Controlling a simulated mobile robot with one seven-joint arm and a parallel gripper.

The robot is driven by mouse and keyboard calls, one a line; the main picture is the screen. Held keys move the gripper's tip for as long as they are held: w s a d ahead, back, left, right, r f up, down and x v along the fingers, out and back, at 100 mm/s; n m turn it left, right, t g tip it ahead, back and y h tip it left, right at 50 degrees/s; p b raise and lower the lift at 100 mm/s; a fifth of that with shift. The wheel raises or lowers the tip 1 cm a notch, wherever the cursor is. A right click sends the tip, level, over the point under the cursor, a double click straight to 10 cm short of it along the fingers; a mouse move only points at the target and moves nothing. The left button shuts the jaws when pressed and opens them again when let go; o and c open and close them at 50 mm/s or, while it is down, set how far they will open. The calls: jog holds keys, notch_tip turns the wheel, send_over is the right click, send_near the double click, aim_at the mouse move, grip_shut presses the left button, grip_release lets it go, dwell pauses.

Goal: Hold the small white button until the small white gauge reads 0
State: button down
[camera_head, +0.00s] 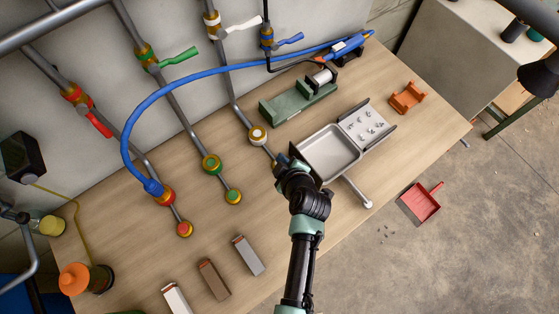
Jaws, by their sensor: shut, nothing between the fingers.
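My arm comes up from the bottom of the view. My gripper (279,161) is shut and empty, at the lower end of the white-marked pipe. The small white gauge (258,135) sits on that pipe, just up and left of my gripper. Its face is too small to read. The small white button does not show; the end of the pipe is hidden by my gripper. I cannot tell whether my fingertips touch the button.
A green gauge (212,163) and green button (233,196), and a red button (184,229), are to the left. A metal tray (328,153) lies close right of my gripper, near the green press (298,102). A blue hose (190,82) arches above. Blocks lie at the table's front.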

dwell(0.8)
jog(key=shift+f+b, duration=0.5)
jog(key=shift+b, duration=0.15)
jog(key=shift+s+f+b, duration=0.1)
jog(key=shift+f+b, duration=0.35)
dwell(6.1)
